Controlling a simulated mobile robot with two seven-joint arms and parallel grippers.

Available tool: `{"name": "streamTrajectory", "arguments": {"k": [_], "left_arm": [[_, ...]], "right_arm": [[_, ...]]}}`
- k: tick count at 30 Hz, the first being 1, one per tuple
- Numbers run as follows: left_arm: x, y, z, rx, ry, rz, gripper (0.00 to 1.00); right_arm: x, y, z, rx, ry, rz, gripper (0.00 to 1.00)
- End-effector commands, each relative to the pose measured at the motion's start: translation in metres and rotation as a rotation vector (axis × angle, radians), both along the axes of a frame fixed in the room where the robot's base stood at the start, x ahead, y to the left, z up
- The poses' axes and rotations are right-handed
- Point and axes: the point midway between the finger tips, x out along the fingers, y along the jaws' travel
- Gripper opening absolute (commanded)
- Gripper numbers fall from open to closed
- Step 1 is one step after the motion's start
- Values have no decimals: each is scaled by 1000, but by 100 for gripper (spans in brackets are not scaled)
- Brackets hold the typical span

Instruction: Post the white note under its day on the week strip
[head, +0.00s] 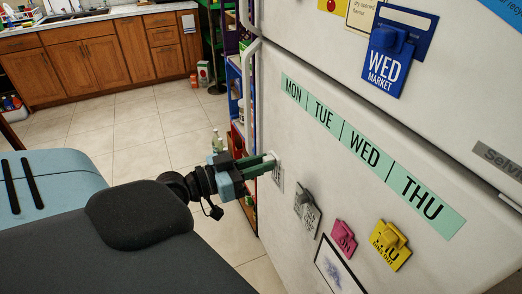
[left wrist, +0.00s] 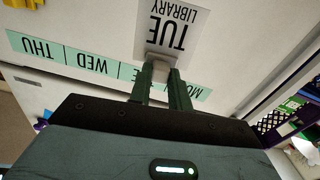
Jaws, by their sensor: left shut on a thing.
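The white note reads TUE LIBRARY upside down in the left wrist view (left wrist: 172,22); in the head view (head: 277,179) it is mostly hidden behind my gripper. My left gripper (head: 269,160) is shut on the note's pale knob, at the left side of the fridge door. The note lies close to the door; I cannot tell whether it touches. The green week strip (head: 346,135) reads MON, TUE, WED, THU and slants down to the right. It shows upside down in the left wrist view (left wrist: 75,60). The note is below the strip's MON end. My right gripper is out of view.
A grey note (head: 307,212), a pink note (head: 343,240) and a yellow THU note (head: 388,258) hang low on the door. A blue WED MARKET note (head: 383,75) is above the strip. A framed picture (head: 335,272) is at the bottom.

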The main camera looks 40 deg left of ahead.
Motion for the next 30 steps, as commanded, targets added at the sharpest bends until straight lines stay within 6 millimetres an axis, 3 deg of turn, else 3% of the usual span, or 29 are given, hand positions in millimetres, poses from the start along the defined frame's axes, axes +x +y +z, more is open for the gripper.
{"name": "streamTrajectory", "arguments": {"k": [30], "left_arm": [[72,-30,2,1,-4,0,6]], "right_arm": [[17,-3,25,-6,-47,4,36]]}}
